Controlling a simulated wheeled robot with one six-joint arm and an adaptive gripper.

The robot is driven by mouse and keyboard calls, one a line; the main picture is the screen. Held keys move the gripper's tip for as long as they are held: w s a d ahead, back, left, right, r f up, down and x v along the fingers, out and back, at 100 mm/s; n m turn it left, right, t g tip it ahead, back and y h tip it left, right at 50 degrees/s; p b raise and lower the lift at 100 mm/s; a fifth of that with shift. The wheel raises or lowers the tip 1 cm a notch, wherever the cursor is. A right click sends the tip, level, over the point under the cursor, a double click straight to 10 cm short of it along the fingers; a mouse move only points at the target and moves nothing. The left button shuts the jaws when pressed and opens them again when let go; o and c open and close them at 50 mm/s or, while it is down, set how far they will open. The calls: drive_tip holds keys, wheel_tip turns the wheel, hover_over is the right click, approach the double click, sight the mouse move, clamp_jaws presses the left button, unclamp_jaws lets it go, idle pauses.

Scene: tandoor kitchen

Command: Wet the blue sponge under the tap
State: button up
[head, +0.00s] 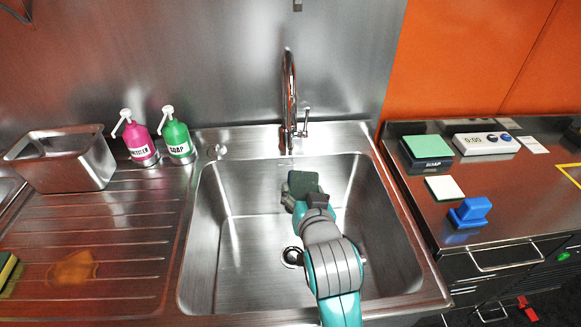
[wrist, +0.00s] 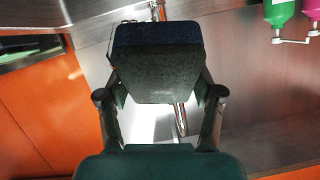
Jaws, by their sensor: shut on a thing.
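My gripper (head: 302,192) is over the sink basin (head: 232,245), shut on the blue sponge (head: 304,182). In the wrist view the sponge (wrist: 158,72) sits between both fingers, with a dark grey-green face and a dark blue band along its top edge. The chrome tap (head: 290,90) stands at the back of the sink, with a side lever (head: 305,122). The sponge is in front of and below the tap. Part of a chrome tube (wrist: 181,118) shows behind the sponge in the wrist view. I cannot make out running water or whether the sponge is wet.
Pink (head: 139,138) and green (head: 177,138) pump bottles and a steel bin (head: 65,160) stand left of the sink. A brown stain (head: 75,268) marks the drainboard. The right counter holds a green-topped box (head: 427,148), white pad (head: 444,188), timer (head: 485,143) and blue object (head: 470,212).

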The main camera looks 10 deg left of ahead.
sight(305, 187)
drive_tip(key=shift+s+d+r, duration=0.4)
drive_tip(key=shift+s+r, duration=0.3)
drive_tip(key=shift+s, duration=0.1)
drive_tip(key=shift+s+d+r, duration=0.35)
drive_tip(key=shift+s+r, duration=0.3)
drive_tip(key=shift+s, duration=0.1)
